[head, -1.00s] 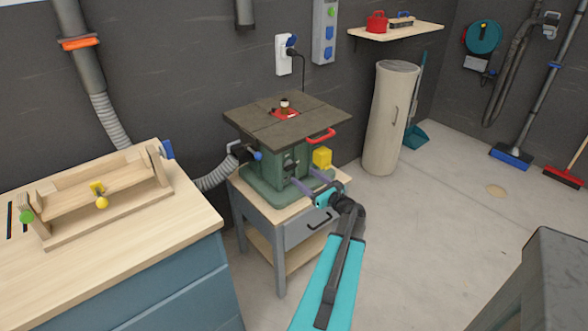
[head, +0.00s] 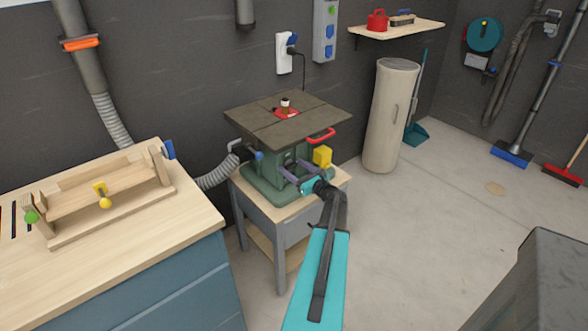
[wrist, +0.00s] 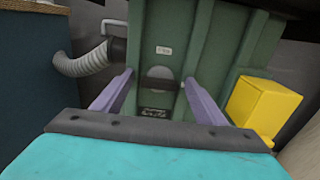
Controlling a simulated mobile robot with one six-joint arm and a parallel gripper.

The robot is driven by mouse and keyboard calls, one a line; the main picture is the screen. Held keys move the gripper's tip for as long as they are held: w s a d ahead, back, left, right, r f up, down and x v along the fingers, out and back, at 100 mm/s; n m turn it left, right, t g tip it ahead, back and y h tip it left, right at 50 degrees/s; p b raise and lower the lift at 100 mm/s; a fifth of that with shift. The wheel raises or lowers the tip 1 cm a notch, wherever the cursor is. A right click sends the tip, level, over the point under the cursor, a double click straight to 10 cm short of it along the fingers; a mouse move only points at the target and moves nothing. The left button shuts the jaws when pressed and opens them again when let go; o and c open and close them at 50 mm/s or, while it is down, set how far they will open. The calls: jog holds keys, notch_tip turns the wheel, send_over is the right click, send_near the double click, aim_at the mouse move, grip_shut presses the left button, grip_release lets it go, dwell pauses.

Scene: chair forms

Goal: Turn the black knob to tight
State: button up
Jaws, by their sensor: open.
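The green router-table machine (head: 262,168) stands on a small cabinet, with a dark flat top. In the wrist view, a dark bar-shaped knob (wrist: 160,85) lies across a grey disc on its green front panel (wrist: 160,25). The bar looks roughly level. My gripper (wrist: 158,77) is open, its two purple fingers to the left and right of the knob, with clear gaps on both sides. Whether the fingertips reach the knob's depth I cannot tell. In the head view my gripper (head: 293,167) is at the machine's front, and the knob is too small to make out there.
A yellow box (wrist: 262,105) sits close to the right finger; it also shows in the head view (head: 322,156). A red handle (head: 321,135) sticks out above it. A grey hose (wrist: 82,63) joins at the left.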

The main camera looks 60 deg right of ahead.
jog(key=c, duration=0.9)
jog(key=shift+s+a, duration=0.1)
jog(key=shift+a, duration=0.25)
jog(key=shift+c, duration=0.8)
jog(key=shift+d+f, duration=0.1)
jog(key=shift+d, duration=0.15)
